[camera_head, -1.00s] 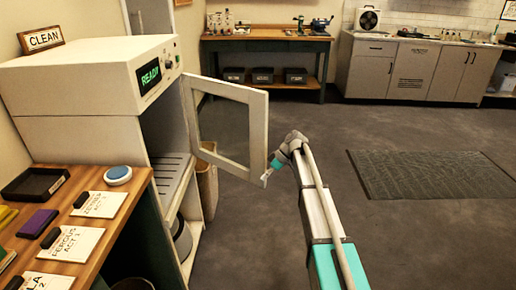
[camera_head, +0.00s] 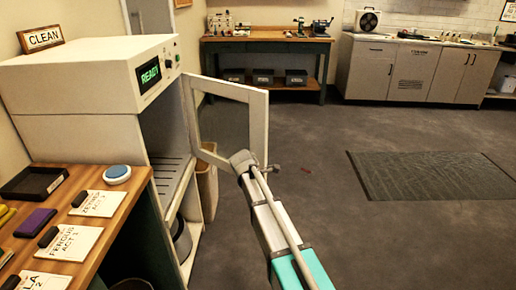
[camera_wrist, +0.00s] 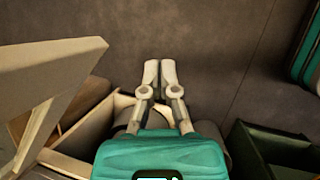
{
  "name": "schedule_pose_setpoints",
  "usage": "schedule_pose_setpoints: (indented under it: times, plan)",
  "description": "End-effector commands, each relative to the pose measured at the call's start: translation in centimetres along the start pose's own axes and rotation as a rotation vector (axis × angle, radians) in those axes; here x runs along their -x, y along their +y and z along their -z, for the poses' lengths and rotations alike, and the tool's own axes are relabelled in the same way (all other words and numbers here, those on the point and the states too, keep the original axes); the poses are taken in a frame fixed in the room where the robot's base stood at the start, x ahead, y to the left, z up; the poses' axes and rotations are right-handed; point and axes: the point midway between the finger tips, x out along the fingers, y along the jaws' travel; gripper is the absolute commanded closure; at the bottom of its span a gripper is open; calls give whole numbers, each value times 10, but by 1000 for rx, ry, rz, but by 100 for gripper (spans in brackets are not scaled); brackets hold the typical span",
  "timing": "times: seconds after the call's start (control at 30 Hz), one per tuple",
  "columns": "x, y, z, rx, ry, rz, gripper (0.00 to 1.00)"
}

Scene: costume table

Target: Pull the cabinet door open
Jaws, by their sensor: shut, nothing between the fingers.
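The white cabinet (camera_head: 100,75) with a green READY display stands at left. Its framed door (camera_head: 258,125) with a clear pane stands swung well open, its free edge out over the floor. A pale panel, apparently the door (camera_wrist: 50,75), is close on the left of that view; contact cannot be told.
A wooden table (camera_head: 120,200) with cards, a black tray (camera_head: 34,184) and a blue round item (camera_head: 117,173) is at front left. A bin (camera_head: 207,178) stands behind the door. The floor to the right is open, with a dark mat (camera_head: 430,175).

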Motion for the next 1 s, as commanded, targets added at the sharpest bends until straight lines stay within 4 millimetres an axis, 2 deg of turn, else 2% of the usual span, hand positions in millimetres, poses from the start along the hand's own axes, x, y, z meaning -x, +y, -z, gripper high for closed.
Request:
schedule_pose_setpoints:
  times: [0.27, 0.47, 0.8, 1.0]
  plan:
    - [36, 1, -2, 165, -301, -178, 100]
    - [74, 5, 0, 288, -520, -307, 100]
    - [152, 6, 18, 487, -876, -509, 100]
    - [181, 5, 27, 549, -995, -571, 100]
